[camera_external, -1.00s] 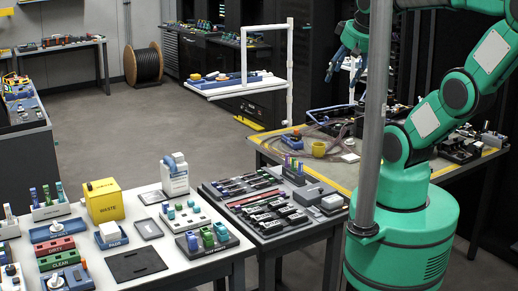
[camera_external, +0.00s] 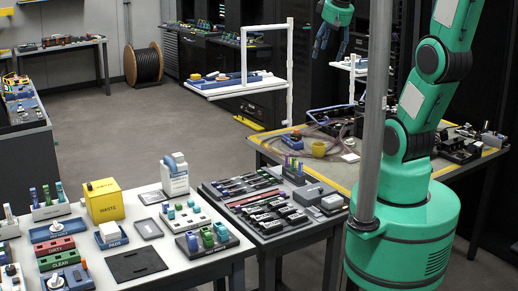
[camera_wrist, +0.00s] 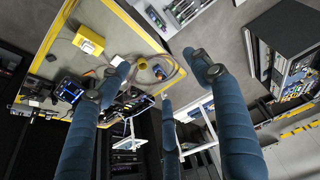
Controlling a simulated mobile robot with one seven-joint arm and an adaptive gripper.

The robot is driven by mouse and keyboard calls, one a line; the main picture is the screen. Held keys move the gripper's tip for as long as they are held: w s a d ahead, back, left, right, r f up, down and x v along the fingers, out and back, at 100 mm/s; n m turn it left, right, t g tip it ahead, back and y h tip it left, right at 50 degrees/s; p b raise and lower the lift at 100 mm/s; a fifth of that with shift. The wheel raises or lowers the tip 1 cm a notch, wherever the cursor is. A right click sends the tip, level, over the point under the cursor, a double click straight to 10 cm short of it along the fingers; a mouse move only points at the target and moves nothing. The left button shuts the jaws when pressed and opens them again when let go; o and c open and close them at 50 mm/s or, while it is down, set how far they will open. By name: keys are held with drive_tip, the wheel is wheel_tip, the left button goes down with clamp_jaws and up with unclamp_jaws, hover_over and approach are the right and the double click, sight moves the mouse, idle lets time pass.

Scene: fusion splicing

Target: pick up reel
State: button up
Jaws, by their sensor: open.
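A large wooden reel wound with black cable (camera_external: 143,65) stands on the floor by the back wall in the external view. A small yellow round item (camera_external: 318,149), perhaps a small reel, sits on the yellow-edged table; a similar item shows in the wrist view (camera_wrist: 141,64). I cannot tell which one the task means. My gripper (camera_external: 324,46) hangs high above and behind the yellow-edged table, fingers pointing down. In the wrist view its blue fingers (camera_wrist: 160,85) are spread apart with nothing between them. It is well apart from both items.
The yellow-edged table (camera_external: 345,178) carries loose tubing, small devices and a blue holder. A grey pole (camera_external: 374,110) stands in front of my arm. A white framed cart (camera_external: 291,85) is to the left of my gripper. The floor between the tables is clear.

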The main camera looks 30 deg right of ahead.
drive_tip(key=w+d+f+g+p, duration=0.1)
drive_tip(key=w+d, duration=0.4)
drive_tip(key=w, duration=0.3)
drive_tip(key=w+d+p, duration=0.1)
drive_tip(key=w+d, duration=0.4)
drive_tip(key=w, duration=0.4)
drive_tip(key=w+d+f+g+p, duration=0.2)
drive_tip(key=w+d+f, duration=0.6)
drive_tip(key=w+d, duration=0.35)
drive_tip(key=w+d+f+p, duration=0.1)
drive_tip(key=w+d+f, duration=0.2)
drive_tip(key=d+f, duration=1)
drive_tip(key=w+d+f+n+g+p, duration=0.1)
drive_tip(key=w+d+f+p, duration=0.1)
drive_tip(key=d+f, duration=1.2)
wheel_tip(320, 180, down, 5)
drive_tip(key=shift+w+f+n+g, duration=0.1)
drive_tip(key=shift+w+n+g, duration=0.2)
drive_tip(key=shift+w, duration=0.6)
drive_tip(key=shift+f, duration=0.1)
hover_over(349, 143)
drive_tip(key=d, duration=0.1)
drive_tip(key=shift+w+d+f, duration=0.1)
drive_tip(key=shift+w+f, duration=0.1)
drive_tip(key=shift+f, duration=1.9)
drive_tip(key=shift+w+d+f, duration=0.1)
drive_tip(key=shift+w+f, duration=0.05)
drive_tip(key=shift+f, duration=1.95)
